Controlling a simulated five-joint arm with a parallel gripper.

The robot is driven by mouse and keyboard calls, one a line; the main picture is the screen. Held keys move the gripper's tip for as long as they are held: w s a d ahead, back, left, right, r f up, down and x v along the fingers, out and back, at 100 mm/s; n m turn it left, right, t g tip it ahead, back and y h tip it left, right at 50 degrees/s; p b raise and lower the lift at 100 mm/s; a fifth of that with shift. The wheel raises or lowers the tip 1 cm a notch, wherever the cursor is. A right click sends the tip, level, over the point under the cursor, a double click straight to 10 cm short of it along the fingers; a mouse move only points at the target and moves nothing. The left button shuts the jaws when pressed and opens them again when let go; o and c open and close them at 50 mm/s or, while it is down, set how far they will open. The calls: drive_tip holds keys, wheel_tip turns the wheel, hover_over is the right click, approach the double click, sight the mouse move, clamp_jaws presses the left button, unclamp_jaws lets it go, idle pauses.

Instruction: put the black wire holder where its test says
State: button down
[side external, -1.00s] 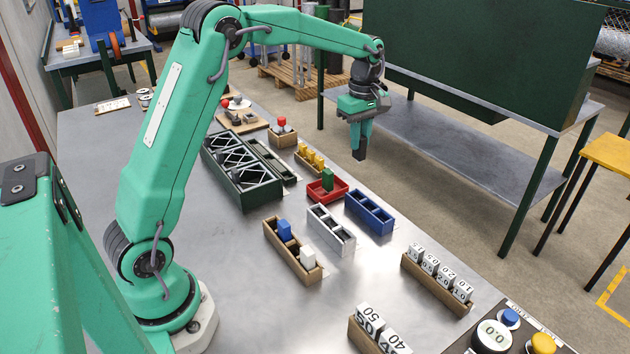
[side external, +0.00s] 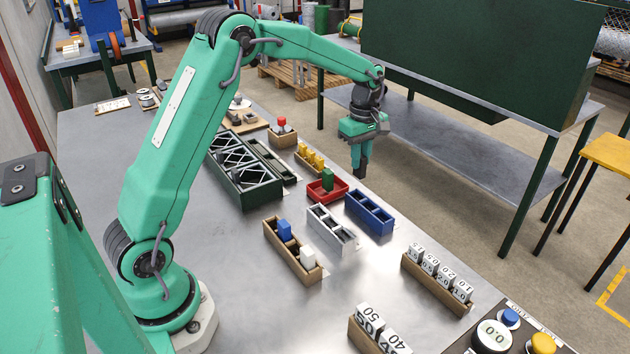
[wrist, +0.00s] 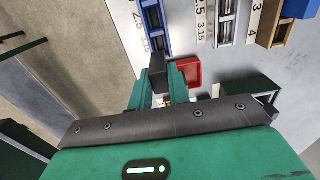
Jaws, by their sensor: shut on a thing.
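My gripper (side external: 361,164) hangs above the far edge of the table in the side view, fingers pointing down. It is shut on the black wire holder (wrist: 157,72), a small dark block whose end shows past the green fingers in the wrist view. In the side view the holder (side external: 359,173) is held in the air beyond the red tray (side external: 341,194) and the blue tray (side external: 383,225). A grey tray (side external: 331,238) stands nearer. Any test reading for the holder cannot be made out.
A dark green rack (side external: 263,204) and a box of yellow pieces (side external: 311,159) stand left of the red tray. A wooden box (side external: 290,262) holds a blue and a white block. Number blocks (side external: 441,274) stand in another box. Table near my base is clear.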

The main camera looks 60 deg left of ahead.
sight(359, 181)
drive_tip(key=shift+f, duration=3.9)
drive_tip(key=c, duration=1.3)
unclamp_jaws()
drive_tip(key=shift+o, duration=0.2)
drive_tip(key=shift+r, duration=3.85)
